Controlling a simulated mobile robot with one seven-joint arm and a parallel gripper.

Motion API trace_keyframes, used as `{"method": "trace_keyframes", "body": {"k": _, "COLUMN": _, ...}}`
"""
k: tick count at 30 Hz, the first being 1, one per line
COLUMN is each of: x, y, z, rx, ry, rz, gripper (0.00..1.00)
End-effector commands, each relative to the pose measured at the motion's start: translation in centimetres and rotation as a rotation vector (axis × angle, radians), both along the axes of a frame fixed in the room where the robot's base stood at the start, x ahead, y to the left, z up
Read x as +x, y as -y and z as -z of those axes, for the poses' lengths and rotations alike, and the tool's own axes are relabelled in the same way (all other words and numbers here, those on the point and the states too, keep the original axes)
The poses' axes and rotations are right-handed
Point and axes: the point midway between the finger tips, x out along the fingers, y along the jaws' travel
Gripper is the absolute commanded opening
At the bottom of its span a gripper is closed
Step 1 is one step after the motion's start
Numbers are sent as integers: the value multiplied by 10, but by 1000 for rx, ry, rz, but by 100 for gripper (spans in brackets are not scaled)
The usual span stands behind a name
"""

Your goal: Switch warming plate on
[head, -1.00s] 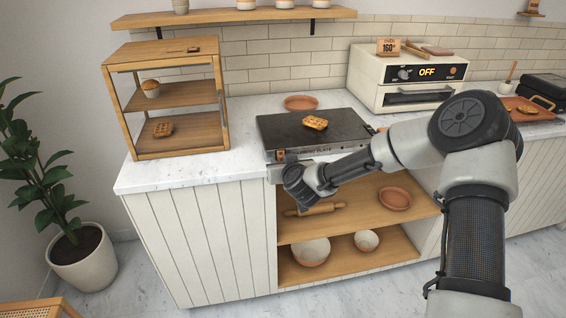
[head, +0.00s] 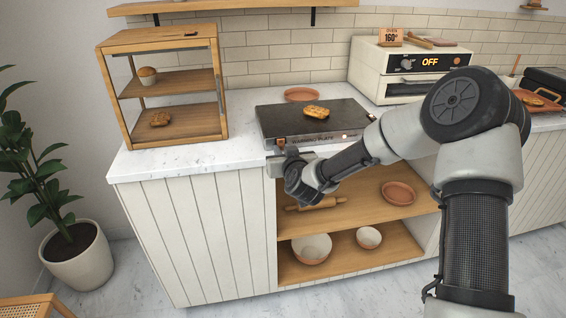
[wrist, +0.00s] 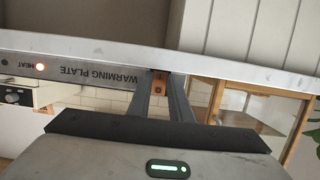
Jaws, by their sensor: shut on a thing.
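The warming plate (head: 270,122) is a dark slab with a pale metal front, standing on the counter near its front edge. A waffle (head: 317,111) lies on top of it.
A wooden display case (head: 108,100) stands left of the plate on the counter. An oven (head: 372,72) showing OFF stands behind to the right. A terracotta plate (head: 302,94) sits behind the warming plate. Open shelves (head: 350,235) lie below my gripper.

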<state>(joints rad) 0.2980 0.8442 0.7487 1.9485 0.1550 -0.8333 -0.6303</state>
Motion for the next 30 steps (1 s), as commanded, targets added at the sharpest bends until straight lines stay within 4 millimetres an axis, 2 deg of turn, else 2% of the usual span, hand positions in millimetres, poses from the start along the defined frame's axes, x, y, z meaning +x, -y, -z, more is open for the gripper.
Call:
{"method": "trace_keyframes", "body": {"k": 1, "x": 1, "y": 0, "z": 10, "rx": 1, "ry": 25, "rz": -1, "gripper": 0}}
{"method": "trace_keyframes", "body": {"k": 2, "x": 1, "y": 1, "z": 11, "rx": 6, "ry": 37, "rz": 1, "gripper": 0}}
{"method": "trace_keyframes", "body": {"k": 9, "x": 0, "y": 1, "z": 8, "rx": 32, "ry": 113, "rz": 0, "gripper": 0}}
{"method": "trace_keyframes", "body": {"k": 21, "x": 0, "y": 1, "z": 3, "rx": 39, "ry": 127, "rz": 0, "gripper": 0}}
{"method": "trace_keyframes", "body": {"k": 22, "x": 0, "y": 1, "z": 3, "rx": 39, "ry": 127, "rz": 0, "gripper": 22}}
{"method": "trace_keyframes", "body": {"k": 24, "x": 0, "y": 1, "z": 3, "rx": 39, "ry": 127, "rz": 0, "gripper": 34}}
{"method": "trace_keyframes", "body": {"k": 25, "x": 0, "y": 1, "z": 3, "rx": 39, "ry": 127, "rz": 0, "gripper": 38}}
{"method": "trace_keyframes", "body": {"k": 30, "x": 0, "y": 0, "z": 3, "rx": 39, "ry": 126, "rz": -1, "gripper": 38}}
